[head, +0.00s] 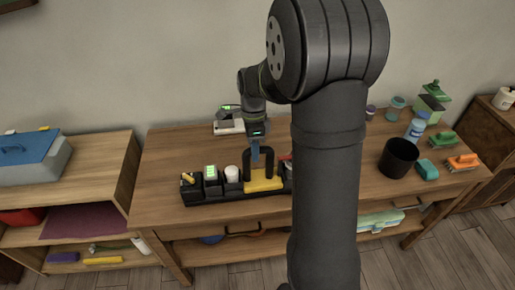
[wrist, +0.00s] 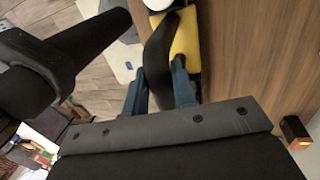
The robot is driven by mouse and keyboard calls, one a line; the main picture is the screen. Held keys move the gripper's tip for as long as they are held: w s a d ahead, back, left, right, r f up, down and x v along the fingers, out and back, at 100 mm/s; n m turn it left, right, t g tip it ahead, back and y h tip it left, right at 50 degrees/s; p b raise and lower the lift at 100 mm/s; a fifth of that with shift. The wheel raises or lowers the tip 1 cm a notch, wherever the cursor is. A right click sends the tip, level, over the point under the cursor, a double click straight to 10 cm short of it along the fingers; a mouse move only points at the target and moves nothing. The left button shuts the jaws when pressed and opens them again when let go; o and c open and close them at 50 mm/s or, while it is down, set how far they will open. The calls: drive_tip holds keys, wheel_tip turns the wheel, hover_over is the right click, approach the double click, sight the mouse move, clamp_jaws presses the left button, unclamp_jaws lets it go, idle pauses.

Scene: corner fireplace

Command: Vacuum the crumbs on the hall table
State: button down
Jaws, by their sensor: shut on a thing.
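The wooden hall table (head: 168,200) stands against the wall in the head view. A yellow-and-black tool with an arched black handle (head: 263,182), which may be the hand vacuum, sits at the black organizer on the table. My gripper (head: 256,152) reaches down to it with blue fingers. In the wrist view my gripper (wrist: 160,88) is shut on the black handle (wrist: 158,52), with the yellow body (wrist: 185,45) beyond. I cannot make out any crumbs; my arm hides part of the table.
The black organizer (head: 205,197) holds several small items. A black bin (head: 398,158), a blue bottle (head: 416,127), a teal sponge (head: 427,170) and brushes (head: 461,161) stand at the right. A shelf unit with a blue-lidded box (head: 32,150) is at the left.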

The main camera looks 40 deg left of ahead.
drive_tip(key=shift+s+a+r, duration=0.15)
drive_tip(key=shift+s+a, duration=0.2)
drive_tip(key=shift+a, duration=0.05)
drive_tip(key=shift+s+d+v, duration=0.15)
drive_tip(key=shift+v, duration=0.9)
drive_tip(key=shift+s+d+v, duration=0.15)
drive_tip(key=shift+v, duration=0.85)
drive_tip(key=shift+s+d+v, duration=0.15)
drive_tip(key=shift+s+v, duration=0.05)
drive_tip(key=shift+v, duration=0.85)
drive_tip(key=shift+r, duration=0.25)
drive_tip(key=shift+f, duration=0.1)
